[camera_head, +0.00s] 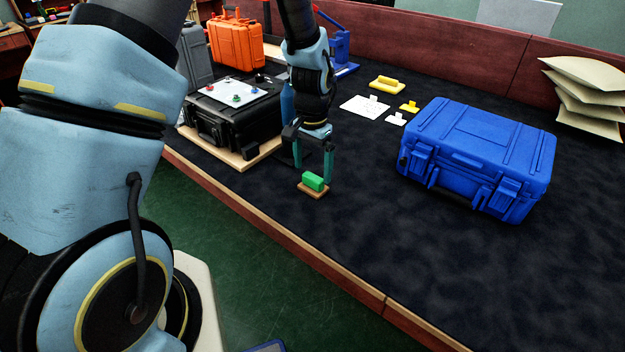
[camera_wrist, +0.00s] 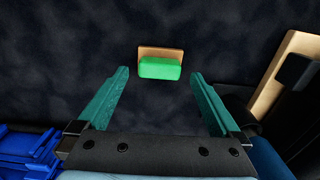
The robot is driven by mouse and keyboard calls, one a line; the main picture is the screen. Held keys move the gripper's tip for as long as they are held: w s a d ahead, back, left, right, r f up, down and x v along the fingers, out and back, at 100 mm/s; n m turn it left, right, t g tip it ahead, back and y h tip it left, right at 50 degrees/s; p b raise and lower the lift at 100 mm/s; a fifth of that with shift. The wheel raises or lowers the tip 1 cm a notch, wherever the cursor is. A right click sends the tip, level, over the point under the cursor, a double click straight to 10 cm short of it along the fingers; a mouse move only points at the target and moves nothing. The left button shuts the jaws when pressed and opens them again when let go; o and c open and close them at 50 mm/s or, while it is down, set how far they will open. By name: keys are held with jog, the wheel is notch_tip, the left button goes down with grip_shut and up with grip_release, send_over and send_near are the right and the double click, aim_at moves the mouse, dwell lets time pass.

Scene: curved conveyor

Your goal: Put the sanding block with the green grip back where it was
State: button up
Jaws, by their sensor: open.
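The sanding block with the green grip (camera_head: 314,181) sits on the dark table top near the front edge, its tan base flat on the surface. It also shows in the wrist view (camera_wrist: 160,67), ahead of the fingertips and centred between them. My gripper (camera_head: 313,170) is just above the block with its teal fingers spread wide. In the wrist view my gripper (camera_wrist: 160,74) is open and nothing is between the pads. From these views I cannot tell the exact height of the fingertips over the block.
A black case (camera_head: 235,128) on a wooden board (camera_head: 252,158) stands left of my gripper, with a blue bottle (camera_head: 287,103) close by. A blue case (camera_head: 478,155) stands at the right. A yellow-handled block (camera_head: 386,84) and white cards (camera_head: 364,107) lie behind. The front centre is clear.

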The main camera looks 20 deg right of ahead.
aim_at(312, 177)
notch_tip(312, 177, up, 7)
jog(key=b, duration=0.1)
jog(key=w+a+r+n, duration=0.1)
jog(key=a+r+n, duration=0.15)
jog(key=a, duration=0.65)
jog(key=w+a+r+n, duration=0.1)
jog(key=a+r+n, duration=0.15)
jog(key=a, duration=0.65)
jog(key=s+a+r+n+t, duration=0.1)
jog(key=s+a+n, duration=0.5)
jog(key=a, duration=0.6)
jog(key=shift+t, duration=0.3)
jog(key=shift+c, duration=0.2)
